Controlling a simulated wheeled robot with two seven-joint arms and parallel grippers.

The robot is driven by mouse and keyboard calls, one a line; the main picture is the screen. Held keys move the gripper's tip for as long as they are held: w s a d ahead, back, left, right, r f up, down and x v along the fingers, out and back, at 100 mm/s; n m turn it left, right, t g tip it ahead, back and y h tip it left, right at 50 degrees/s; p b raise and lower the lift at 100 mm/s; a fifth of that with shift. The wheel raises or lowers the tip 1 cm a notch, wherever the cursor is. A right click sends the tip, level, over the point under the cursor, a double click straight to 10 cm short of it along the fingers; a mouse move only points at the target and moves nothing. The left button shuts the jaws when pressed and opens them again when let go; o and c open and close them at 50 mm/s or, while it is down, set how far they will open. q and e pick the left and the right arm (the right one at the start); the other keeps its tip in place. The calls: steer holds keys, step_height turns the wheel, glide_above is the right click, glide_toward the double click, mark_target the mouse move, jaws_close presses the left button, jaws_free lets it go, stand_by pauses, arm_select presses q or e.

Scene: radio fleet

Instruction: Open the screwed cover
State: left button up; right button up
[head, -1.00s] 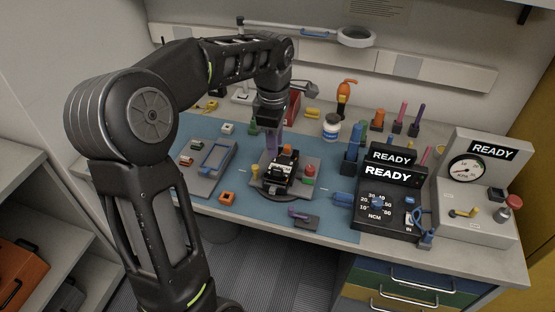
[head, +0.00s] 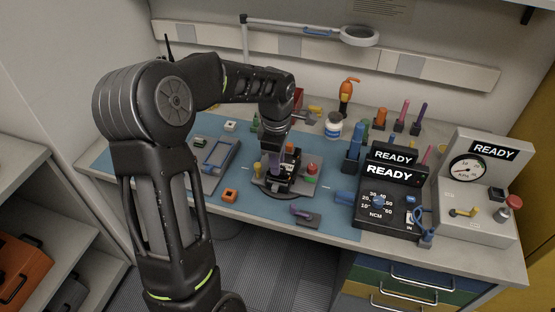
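A small black radio (head: 293,168) with orange on top sits on the grey fixture (head: 316,162) in the middle of the blue mat. My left gripper (head: 276,164) points down over the radio's left side and hides part of it. My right gripper is not in view.
Right of the fixture stand a black torque box (head: 387,206) and a grey gauge tester (head: 478,200), both reading READY. A grey tray (head: 216,160) is to the left. Upright tools and a white jar (head: 333,128) stand behind.

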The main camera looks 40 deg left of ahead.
arm_select(q)
jaws_close()
stand_by(1.3)
